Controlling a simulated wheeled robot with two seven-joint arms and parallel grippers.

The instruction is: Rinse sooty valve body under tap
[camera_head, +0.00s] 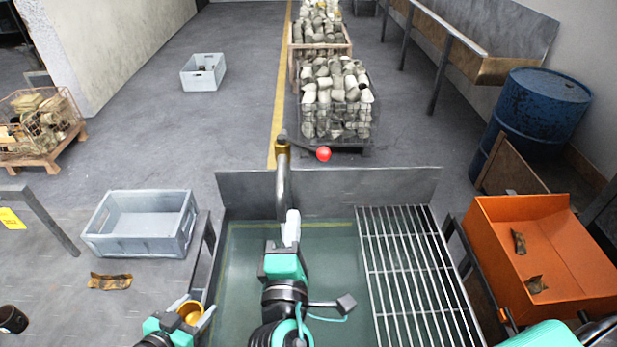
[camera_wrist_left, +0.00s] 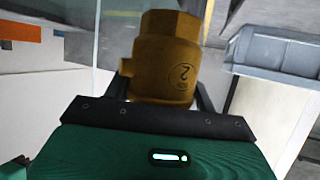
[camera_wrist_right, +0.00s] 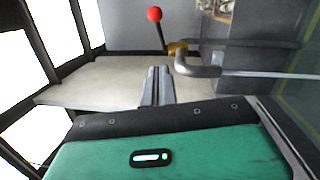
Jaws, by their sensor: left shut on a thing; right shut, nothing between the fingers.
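A brass-coloured valve body (camera_head: 191,312) is in my left gripper (camera_head: 187,311), at the sink's left front edge. In the left wrist view the valve body (camera_wrist_left: 165,58) shows a dark "2" mark and no clear black soot. The tap (camera_head: 283,180) rises at the sink's back wall, with a lever ending in a red ball (camera_head: 323,154) pointing right. My right gripper (camera_head: 292,226) is shut and empty, in front of the tap. The right wrist view shows its closed fingers (camera_wrist_right: 157,85) below the red ball (camera_wrist_right: 155,14) and left of the spout (camera_wrist_right: 205,66). No water stream is visible.
The sink basin (camera_head: 335,265) has a drain rack (camera_head: 415,270) on its right. An orange bin (camera_head: 490,225) with scraps stands at right. A blue drum (camera_head: 540,110) stands behind.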

